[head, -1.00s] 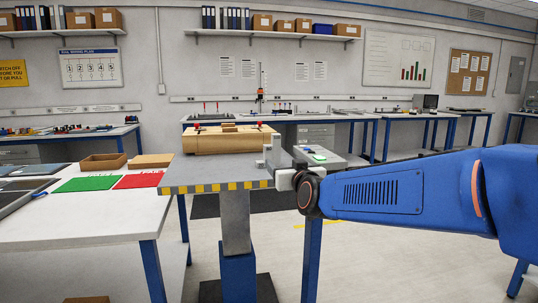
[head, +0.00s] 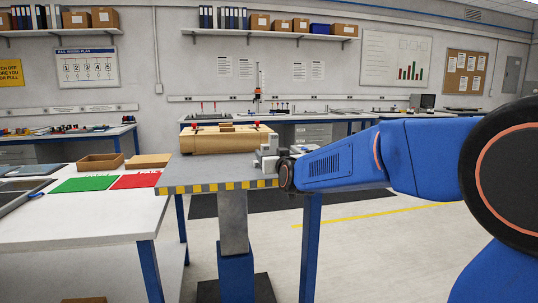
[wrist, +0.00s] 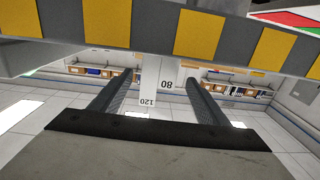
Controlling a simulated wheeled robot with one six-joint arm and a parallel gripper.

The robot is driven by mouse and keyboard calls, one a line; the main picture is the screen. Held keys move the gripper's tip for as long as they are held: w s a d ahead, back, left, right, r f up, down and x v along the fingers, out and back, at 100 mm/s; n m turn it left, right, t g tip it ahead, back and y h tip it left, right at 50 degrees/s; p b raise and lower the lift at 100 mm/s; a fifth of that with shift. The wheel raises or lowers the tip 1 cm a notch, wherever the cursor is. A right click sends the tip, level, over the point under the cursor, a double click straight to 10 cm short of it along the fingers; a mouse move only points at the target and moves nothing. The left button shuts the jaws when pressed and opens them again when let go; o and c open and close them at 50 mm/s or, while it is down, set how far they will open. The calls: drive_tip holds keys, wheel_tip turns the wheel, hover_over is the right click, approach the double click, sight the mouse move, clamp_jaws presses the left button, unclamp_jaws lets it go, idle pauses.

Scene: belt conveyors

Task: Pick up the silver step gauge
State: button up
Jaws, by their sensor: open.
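The silver step gauge (wrist: 149,85) shows in the wrist view as a pale stepped block marked 80 and 120. It appears at the striped table edge, which borders its upper part. My gripper (wrist: 160,80) is open, with its two dark fingers on either side of the gauge in the picture and visible gaps between. I cannot tell how deep the gauge sits between them. In the head view my gripper (head: 271,165) is at the right end of the grey table, where gauge and gripper are hard to tell apart.
The grey table (head: 205,177) has a yellow-and-black striped edge (head: 225,186). A tan case (head: 215,140) with red parts lies at its back. A white table at left holds a green mat (head: 86,184), a red mat (head: 137,181) and a cardboard tray (head: 101,162).

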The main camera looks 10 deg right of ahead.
sight(270, 149)
drive_tip(key=shift+w+r, duration=0.15)
drive_tip(key=shift+w, duration=1.15)
drive_tip(key=shift+w+r, duration=0.15)
drive_tip(key=shift+w, duration=1.1)
drive_tip(key=shift+c, duration=0.6)
drive_tip(key=c, duration=1.2)
